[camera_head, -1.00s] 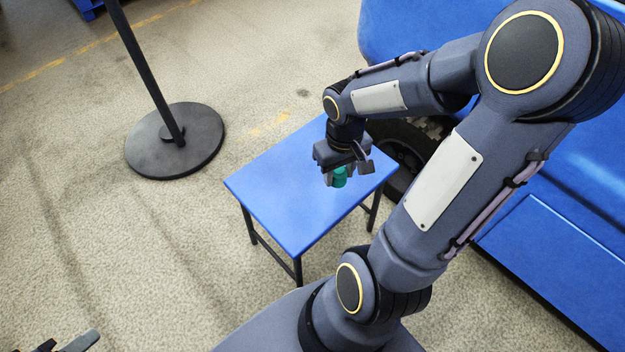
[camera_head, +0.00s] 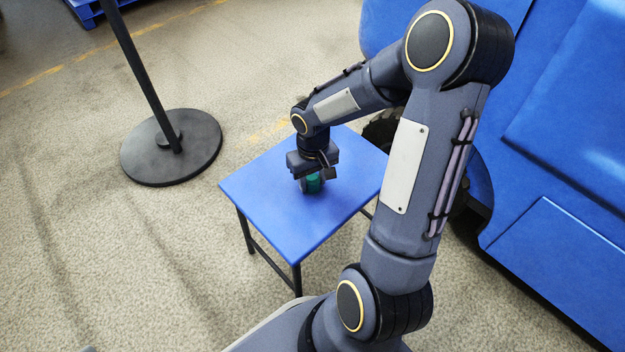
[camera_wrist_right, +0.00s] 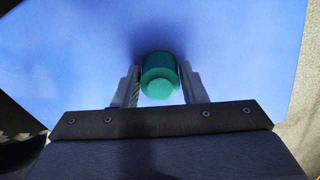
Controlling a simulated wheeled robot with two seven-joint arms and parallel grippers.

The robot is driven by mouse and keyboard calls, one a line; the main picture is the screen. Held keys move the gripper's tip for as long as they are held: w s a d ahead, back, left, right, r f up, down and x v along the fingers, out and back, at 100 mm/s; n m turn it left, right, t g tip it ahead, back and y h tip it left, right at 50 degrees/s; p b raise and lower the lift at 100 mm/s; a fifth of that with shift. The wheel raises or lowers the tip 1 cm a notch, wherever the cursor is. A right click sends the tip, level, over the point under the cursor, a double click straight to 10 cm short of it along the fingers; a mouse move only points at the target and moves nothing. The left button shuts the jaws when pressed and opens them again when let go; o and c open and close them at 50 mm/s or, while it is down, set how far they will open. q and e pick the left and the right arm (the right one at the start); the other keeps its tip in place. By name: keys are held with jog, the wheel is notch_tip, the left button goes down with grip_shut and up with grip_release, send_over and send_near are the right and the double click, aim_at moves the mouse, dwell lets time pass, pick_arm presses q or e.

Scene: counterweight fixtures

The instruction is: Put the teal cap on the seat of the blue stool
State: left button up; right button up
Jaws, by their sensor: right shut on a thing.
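The teal cap (camera_head: 314,184) is between the fingers of my right gripper (camera_head: 313,186), which is shut on it. The blue stool (camera_head: 270,220) has a flat rectangular seat on dark legs. The gripper points down over the middle of the seat, with the cap low at its surface. I cannot tell whether the cap touches the seat. In the right wrist view the cap (camera_wrist_right: 160,77) sits between the two fingers (camera_wrist_right: 160,88), with the blue seat (camera_wrist_right: 60,60) behind it and a dark shadow close by. My left gripper does not show.
A black post on a round base (camera_head: 172,150) stands on the floor left of the stool. A large blue vehicle (camera_head: 560,190) with a dark tyre (camera_head: 381,130) is at the right. The seat around the gripper is bare.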

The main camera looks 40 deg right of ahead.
aim_at(313, 177)
jog(key=shift+f, duration=0.15)
jog(key=o, duration=0.8)
jog(key=shift+c, duration=0.2)
notch_tip(313, 177, up, 11)
jog(key=p, duration=0.5)
jog(key=s+a+r+t+y, duration=0.1)
jog(key=s+a+r+t, duration=0.1)
jog(key=s+a+r, duration=0.3)
jog(key=s+a+r+t+y, duration=0.2)
jog(key=s+a+r, duration=0.3)
jog(key=s, duration=0.4)
jog(key=shift+s+a+r+n+t+y, duration=0.2)
jog(key=shift+a+n+t+y, duration=0.15)
jog(key=shift+a+t, duration=0.4)
